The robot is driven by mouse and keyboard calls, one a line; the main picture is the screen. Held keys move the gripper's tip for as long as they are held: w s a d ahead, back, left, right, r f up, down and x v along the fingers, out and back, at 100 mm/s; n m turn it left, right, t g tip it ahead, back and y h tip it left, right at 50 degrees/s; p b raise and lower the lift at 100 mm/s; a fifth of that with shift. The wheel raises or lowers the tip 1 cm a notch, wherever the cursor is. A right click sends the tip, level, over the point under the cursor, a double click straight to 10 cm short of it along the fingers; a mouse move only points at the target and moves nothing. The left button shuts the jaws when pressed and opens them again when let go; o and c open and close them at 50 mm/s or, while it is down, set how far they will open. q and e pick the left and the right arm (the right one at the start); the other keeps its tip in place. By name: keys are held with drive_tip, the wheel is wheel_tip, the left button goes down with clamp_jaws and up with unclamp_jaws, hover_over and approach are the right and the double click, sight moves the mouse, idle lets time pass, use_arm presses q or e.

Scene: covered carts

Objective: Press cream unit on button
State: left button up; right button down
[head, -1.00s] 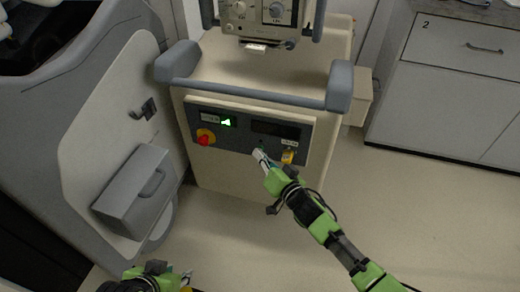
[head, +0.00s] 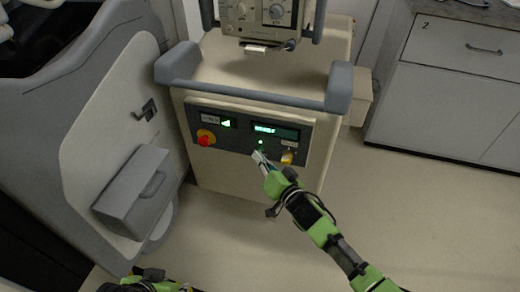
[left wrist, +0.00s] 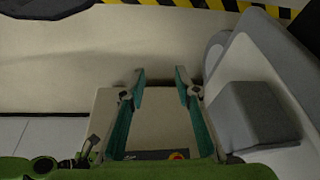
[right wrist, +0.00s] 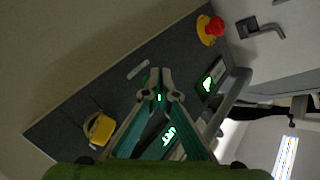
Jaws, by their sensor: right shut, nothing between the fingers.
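The cream unit (head: 240,80) stands in the middle of the head view, with a dark control panel (head: 222,142) on its front. A small green-lit button (head: 261,142) sits below the lit display (head: 275,131). My right gripper (head: 258,155) is shut and empty, its tips just below the button; I cannot tell whether they touch the panel. In the right wrist view its fingers (right wrist: 159,75) point at the panel, and a green light (right wrist: 159,98) shows between them. My left gripper (left wrist: 160,74) is open and empty, low and away from the panel.
A red emergency knob (head: 205,138) and a yellow switch (head: 288,157) flank the button area. A grey handle bar (head: 255,96) crosses above the panel. A grey box (head: 135,190) stands at left, drawers (head: 455,90) at right. Floor at right is clear.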

use_arm(q)
drive_tip(key=shift+s+a+g, duration=0.25)
drive_tip(key=shift+s+g, duration=0.15)
drive_tip(key=shift+s, duration=0.4)
use_arm(e)
drive_tip(key=shift+s+a, duration=0.1)
drive_tip(key=shift+s, duration=0.25)
